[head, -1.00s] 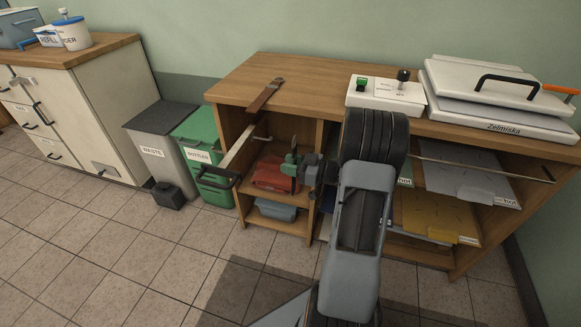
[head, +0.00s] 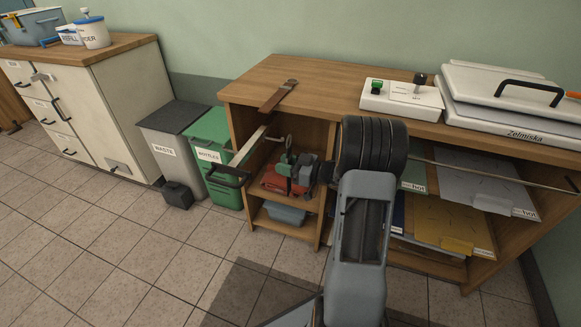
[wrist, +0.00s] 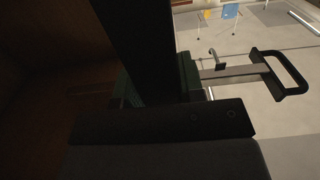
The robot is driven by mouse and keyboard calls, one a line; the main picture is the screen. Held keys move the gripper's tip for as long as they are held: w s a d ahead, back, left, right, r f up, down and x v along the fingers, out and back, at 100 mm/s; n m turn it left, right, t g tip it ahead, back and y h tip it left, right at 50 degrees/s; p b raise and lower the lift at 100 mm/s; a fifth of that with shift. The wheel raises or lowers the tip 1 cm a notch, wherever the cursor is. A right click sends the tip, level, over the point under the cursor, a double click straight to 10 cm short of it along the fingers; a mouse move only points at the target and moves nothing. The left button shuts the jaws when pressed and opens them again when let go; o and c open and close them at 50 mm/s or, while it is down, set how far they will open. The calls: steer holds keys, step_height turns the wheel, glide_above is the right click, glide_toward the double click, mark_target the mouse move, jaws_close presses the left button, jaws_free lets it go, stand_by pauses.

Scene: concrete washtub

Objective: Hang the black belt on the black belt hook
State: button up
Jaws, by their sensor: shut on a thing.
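In the head view only a thin dark edge shows at the fingers. A pale rail with a black handle (head: 230,177) sticks out of the bay, left of my gripper. A small peg or hook (wrist: 213,57) stands by the rail in the wrist view. I cannot tell whether it is the black belt hook.
A brown strap (head: 278,95) lies over the front edge of the cabinet top (head: 320,80). Red (head: 283,181) and blue (head: 285,213) items sit on shelves below my gripper. A green bin (head: 220,150) and grey bin (head: 170,130) stand left. The floor in front is mostly clear.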

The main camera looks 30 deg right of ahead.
steer(key=shift+f+b+x, duration=0.25)
steer(key=shift+x, duration=0.85)
steer(key=shift+f+b+x, duration=0.2)
steer(key=shift+f+x, duration=0.05)
steer(key=shift+x, duration=0.85)
steer(key=shift+f, duration=0.1)
steer(key=o, duration=1)
steer(key=shift+c, duration=0.2)
steer(key=p+v, duration=0.3)
steer(key=v, duration=1)
steer(key=shift+s+d+p, duration=0.25)
steer(key=shift+d+p, duration=0.05)
steer(key=shift+p, duration=0.1)
